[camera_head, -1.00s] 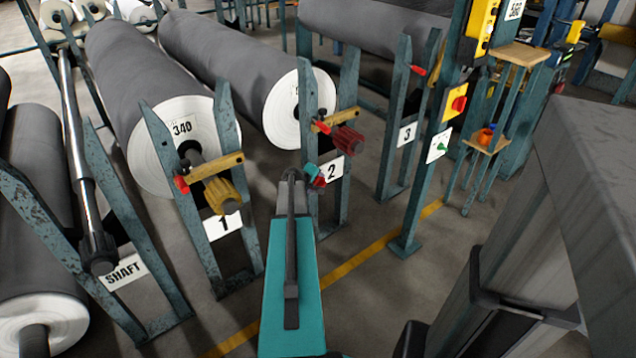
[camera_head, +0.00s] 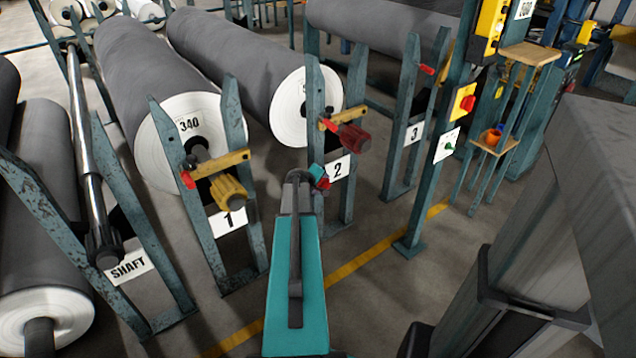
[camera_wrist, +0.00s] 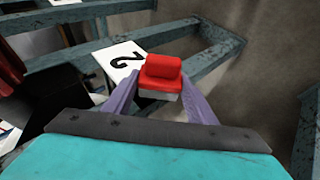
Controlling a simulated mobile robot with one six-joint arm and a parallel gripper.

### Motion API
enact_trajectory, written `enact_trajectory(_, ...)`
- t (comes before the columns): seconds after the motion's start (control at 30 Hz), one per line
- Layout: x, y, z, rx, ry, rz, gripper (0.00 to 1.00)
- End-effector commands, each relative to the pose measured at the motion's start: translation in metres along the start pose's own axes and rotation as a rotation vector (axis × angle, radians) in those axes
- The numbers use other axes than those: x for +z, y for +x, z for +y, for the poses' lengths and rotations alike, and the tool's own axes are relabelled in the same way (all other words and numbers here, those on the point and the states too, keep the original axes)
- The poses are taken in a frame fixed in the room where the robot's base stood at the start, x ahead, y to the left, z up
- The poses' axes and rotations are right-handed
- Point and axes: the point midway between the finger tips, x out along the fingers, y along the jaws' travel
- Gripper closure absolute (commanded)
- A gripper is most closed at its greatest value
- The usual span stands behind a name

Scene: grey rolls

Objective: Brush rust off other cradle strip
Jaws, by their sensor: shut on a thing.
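My gripper (camera_wrist: 162,100) is shut on a small red brush (camera_wrist: 160,72) with a pale underside, held between its two purple fingers in the wrist view. In the head view the brush (camera_head: 322,183) is small at the end of my teal arm, in front of the stand labelled 2 (camera_head: 339,168). Worn teal-grey bars (camera_wrist: 185,52) of a stand lie beyond the brush in the wrist view. The brush looks apart from them, but touching is hard to judge. I cannot tell which surface is the cradle strip. Stand 1 (camera_head: 228,115) has dark worn patches on its posts.
Large grey rolls (camera_head: 235,55) rest behind the stands. A yellow knob (camera_head: 228,190) and a red knob (camera_head: 352,138) stick out towards me. A teal post with a red button box (camera_head: 463,103) stands to the right. The floor around the yellow line (camera_head: 365,257) is open.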

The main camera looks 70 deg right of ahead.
Motion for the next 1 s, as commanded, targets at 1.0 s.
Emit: enact_trajectory(1.0,0.041,-0.017,0.0,0.0,0.0,-0.003,0.67)
